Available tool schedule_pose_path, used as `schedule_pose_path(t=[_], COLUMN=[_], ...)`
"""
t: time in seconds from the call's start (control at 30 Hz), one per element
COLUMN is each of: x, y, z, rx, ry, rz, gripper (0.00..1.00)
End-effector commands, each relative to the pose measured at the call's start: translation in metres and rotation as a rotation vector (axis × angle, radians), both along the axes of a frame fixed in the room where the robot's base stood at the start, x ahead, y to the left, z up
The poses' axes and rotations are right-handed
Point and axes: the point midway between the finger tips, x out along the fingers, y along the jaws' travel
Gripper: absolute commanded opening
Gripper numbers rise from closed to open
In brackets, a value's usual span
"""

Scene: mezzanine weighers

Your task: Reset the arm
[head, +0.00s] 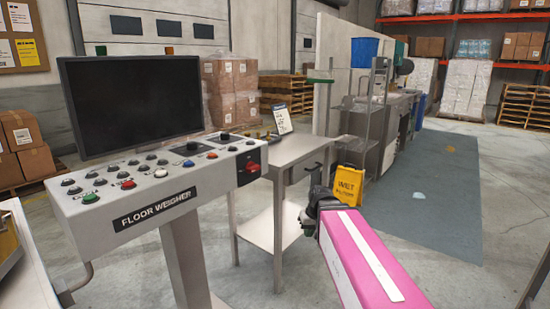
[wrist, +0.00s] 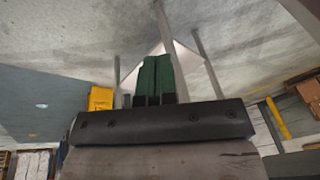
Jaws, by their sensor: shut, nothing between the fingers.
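My gripper (head: 321,198) shows at the end of my pink arm in the head view, right of the small table and in front of the yellow wet floor sign. Its fingers are hard to make out there. In the wrist view the two green fingers (wrist: 157,76) stand side by side, pressed together, with nothing between them. The gripper is in free air, apart from the table and the sign.
The floor weigher console (head: 160,185) with buttons and a dark screen (head: 130,103) stands at the left. A grey side table (head: 292,150) stands beside it. The yellow wet floor sign (head: 349,190) is beyond my gripper.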

Motion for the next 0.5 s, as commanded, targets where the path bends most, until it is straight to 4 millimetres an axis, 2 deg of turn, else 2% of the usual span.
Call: schedule_pose_path(t=[0.03, 0.1, 0.3, 0.5], x=[-0.010, -0.020, -0.053, -0.073], y=[-0.008, -0.018, -0.045, -0.059], z=[-0.017, -0.037, -0.089, -0.116], rx=[-0.016, -0.040, -0.103, -0.141], ry=[0.025, 0.056, 0.134, 0.176], rz=[-0.025, -0.060, -0.150, -0.201], gripper=[0.00, 0.00, 0.00, 0.00])
